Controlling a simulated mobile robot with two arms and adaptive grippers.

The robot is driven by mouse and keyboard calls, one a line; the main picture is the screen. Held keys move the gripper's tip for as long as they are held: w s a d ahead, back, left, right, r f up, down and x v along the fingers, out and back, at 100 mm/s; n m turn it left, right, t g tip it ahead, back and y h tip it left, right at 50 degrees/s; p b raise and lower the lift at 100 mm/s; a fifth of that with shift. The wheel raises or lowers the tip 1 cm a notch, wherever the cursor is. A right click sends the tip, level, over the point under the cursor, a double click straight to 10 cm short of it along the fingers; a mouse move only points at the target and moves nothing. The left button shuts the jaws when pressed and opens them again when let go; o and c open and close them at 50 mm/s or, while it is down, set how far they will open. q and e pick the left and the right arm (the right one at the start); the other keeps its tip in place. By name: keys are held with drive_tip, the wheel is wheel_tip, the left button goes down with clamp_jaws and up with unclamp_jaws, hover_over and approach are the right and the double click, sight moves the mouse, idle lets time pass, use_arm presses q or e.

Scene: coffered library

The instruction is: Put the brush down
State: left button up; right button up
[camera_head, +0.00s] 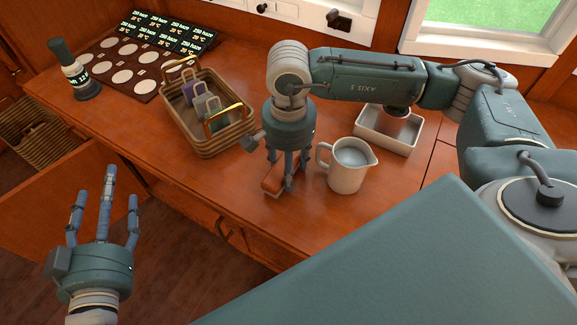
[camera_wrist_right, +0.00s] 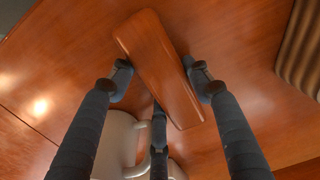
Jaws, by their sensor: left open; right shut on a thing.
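The brush (camera_head: 273,184) has an orange-brown wooden back with a paler strip beneath. It is at the front part of the wooden counter, just left of the white jug. My right gripper (camera_head: 286,174) points down and is shut on it. In the right wrist view, the brush's flat wooden back (camera_wrist_right: 158,65) shows between the fingers. I cannot tell whether its underside touches the counter. My left gripper (camera_head: 108,196) is open and empty, fingers spread, in front of the counter at the left.
The white jug (camera_head: 347,178) with liquid stands close right of the brush. A wicker basket (camera_head: 207,142) with tagged items is behind left. A white tray (camera_head: 386,137) is behind the jug. A dark bottle-like object (camera_head: 76,75) and a panel of discs (camera_head: 130,58) are far left.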

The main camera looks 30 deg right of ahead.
use_arm(q)
drive_tip(key=shift+r, duration=0.1)
use_arm(e)
drive_tip(key=shift+f, duration=0.1)
use_arm(q)
drive_tip(key=shift+w+d+r+t, duration=0.1)
drive_tip(key=shift+d+r+t, duration=0.1)
drive_tip(key=shift+r+t, duration=0.45)
use_arm(e)
drive_tip(key=o, duration=1.3)
use_arm(q)
drive_tip(key=shift+r, duration=0.1)
drive_tip(key=shift+g, duration=0.25)
use_arm(e)
wheel_tip(320, 180, up, 5)
drive_tip(key=shift+r+p, duration=0.15)
drive_tip(key=shift+p, duration=0.6)
use_arm(q)
drive_tip(key=s+a+f+g+y, duration=0.1)
drive_tip(key=s+a+f+g, duration=0.1)
drive_tip(key=s+f+g, duration=0.2)
drive_tip(key=s+a+f+g+y+p, duration=0.1)
drive_tip(key=s+f+g, duration=0.3)
drive_tip(key=f, duration=0.7)
drive_tip(key=shift+s+a+f+g, duration=0.2)
drive_tip(key=shift+s+a+g, duration=0.1)
drive_tip(key=shift+s+a, duration=0.45)
use_arm(e)
wheel_tip(320, 180, up, 7)
